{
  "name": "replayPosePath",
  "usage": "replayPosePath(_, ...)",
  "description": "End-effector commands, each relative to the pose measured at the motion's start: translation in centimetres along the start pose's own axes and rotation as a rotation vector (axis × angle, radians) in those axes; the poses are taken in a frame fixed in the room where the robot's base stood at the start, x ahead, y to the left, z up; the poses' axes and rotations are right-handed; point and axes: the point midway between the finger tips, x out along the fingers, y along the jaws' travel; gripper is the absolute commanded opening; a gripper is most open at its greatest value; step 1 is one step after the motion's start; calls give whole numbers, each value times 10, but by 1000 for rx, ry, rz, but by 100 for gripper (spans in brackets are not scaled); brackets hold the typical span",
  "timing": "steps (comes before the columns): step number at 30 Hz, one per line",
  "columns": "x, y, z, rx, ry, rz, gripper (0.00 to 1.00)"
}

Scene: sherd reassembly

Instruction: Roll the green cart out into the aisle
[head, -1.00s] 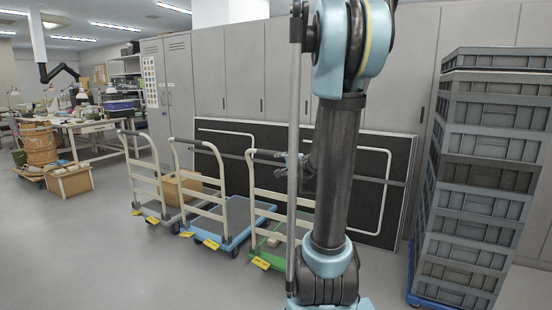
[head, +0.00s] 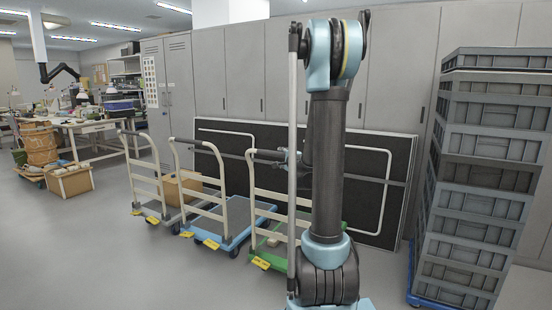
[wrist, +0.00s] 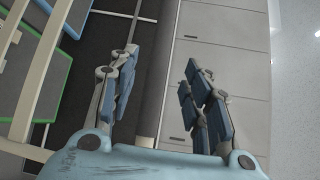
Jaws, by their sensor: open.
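The green cart (head: 271,260) stands third in a row of carts, with a cream tube handle (head: 250,190) and a yellow tag at its front corner. My arm hides its right side. My gripper (head: 268,156) is beside the top of this handle in the head view; I cannot tell whether it touches. Cream rails (wrist: 32,85) and a green-edged deck (wrist: 42,105) show to the left of the fingers there.
A blue cart (head: 228,232) and another cart carrying a cardboard box (head: 180,188) stand to the left. Dark panels (head: 372,180) lean on grey lockers behind. Stacked grey crates (head: 480,170) stand at right. The floor in front and left (head: 90,255) is clear.

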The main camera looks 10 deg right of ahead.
Motion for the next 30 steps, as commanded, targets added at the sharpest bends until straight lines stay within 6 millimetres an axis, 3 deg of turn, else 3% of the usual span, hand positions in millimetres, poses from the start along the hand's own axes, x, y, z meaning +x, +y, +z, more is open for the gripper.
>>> replayPosePath(18,86,0,1,0,-1,0,45)
replayPosePath(30,102,0,0,-1,0,0,45)
